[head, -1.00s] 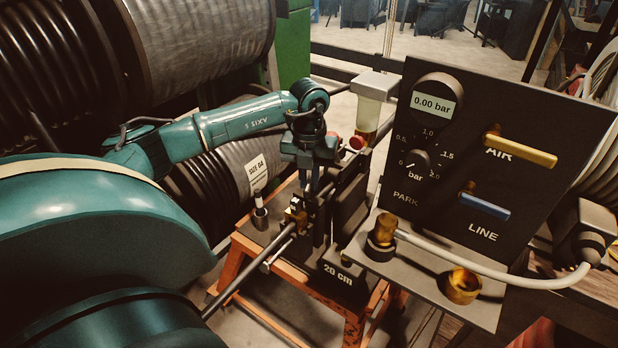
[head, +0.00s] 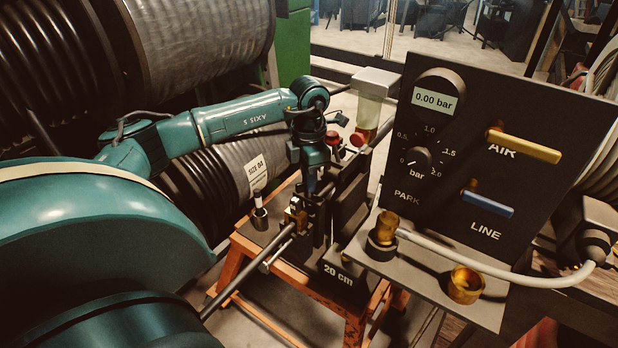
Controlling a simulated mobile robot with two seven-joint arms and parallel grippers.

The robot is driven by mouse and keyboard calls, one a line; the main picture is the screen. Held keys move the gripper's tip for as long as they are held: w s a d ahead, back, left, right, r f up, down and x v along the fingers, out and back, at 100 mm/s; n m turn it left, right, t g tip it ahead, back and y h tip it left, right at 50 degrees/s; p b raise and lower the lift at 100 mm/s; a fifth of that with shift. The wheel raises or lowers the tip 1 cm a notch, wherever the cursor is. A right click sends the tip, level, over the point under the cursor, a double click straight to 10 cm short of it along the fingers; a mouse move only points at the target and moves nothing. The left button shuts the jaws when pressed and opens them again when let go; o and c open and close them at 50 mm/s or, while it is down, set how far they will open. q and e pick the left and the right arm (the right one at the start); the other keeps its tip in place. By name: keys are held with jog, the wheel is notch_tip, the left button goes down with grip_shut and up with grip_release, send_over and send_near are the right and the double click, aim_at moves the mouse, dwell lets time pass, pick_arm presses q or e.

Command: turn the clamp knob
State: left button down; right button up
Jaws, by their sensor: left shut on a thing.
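My left gripper (head: 314,186) points down over the dark clamping fixture on the orange-legged stand, just right of a small brass block (head: 295,216). Its fingers are shut on a small part there, which I take to be the clamp knob; the fingers and wrist hide it almost wholly. A long grey rod (head: 250,270) runs from the brass block toward the lower left. My right gripper is not in view.
A black panel (head: 480,150) with a gauge reading 0.00 bar, a dial and yellow and blue levers stands at right. Below it are brass fittings and a pale hose (head: 500,268). Red knobs (head: 357,139) sit behind the gripper. Hose reels fill the left.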

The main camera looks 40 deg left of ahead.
pick_arm(q)
jog(key=m, duration=0.5)
jog(key=shift+m+b, duration=0.3)
jog(key=shift+m, duration=0.1)
dwell(0.3)
jog(key=c, duration=1.4)
grip_release()
jog(key=shift+c, duration=0.2)
jog(key=shift+r, duration=0.1)
notch_tip(320, 180, up, 13)
